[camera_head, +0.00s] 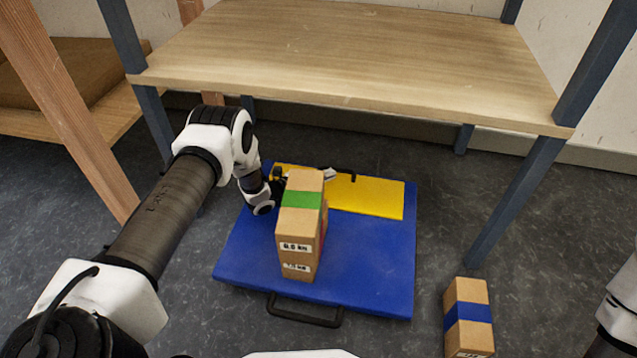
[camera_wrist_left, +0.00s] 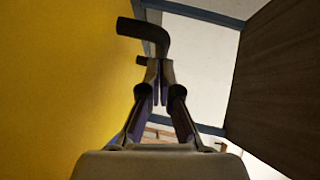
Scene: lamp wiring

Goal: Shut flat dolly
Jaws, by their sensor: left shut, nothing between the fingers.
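The flat dolly has a blue deck (camera_head: 375,265) on the floor, with a black handle (camera_head: 305,316) at its near edge. A yellow panel (camera_head: 375,196) lies along its far part; I cannot tell how far it is tilted. A small black bent piece (camera_head: 353,178) sits at the panel's upper edge and shows larger in the left wrist view (camera_wrist_left: 148,28). My left gripper (camera_head: 331,174) is shut and empty, reaching behind a carton. Its fingertips (camera_wrist_left: 160,72) are close to the bent piece, with the panel at the left. My right gripper is out of view.
A tall carton with a green band (camera_head: 300,200) stands on the deck, partly hiding my left gripper and a red-marked thing (camera_head: 324,222). A blue-banded carton (camera_head: 468,315) is on the floor at right. A wooden shelf (camera_head: 340,55) on blue-grey legs overhangs the far side.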

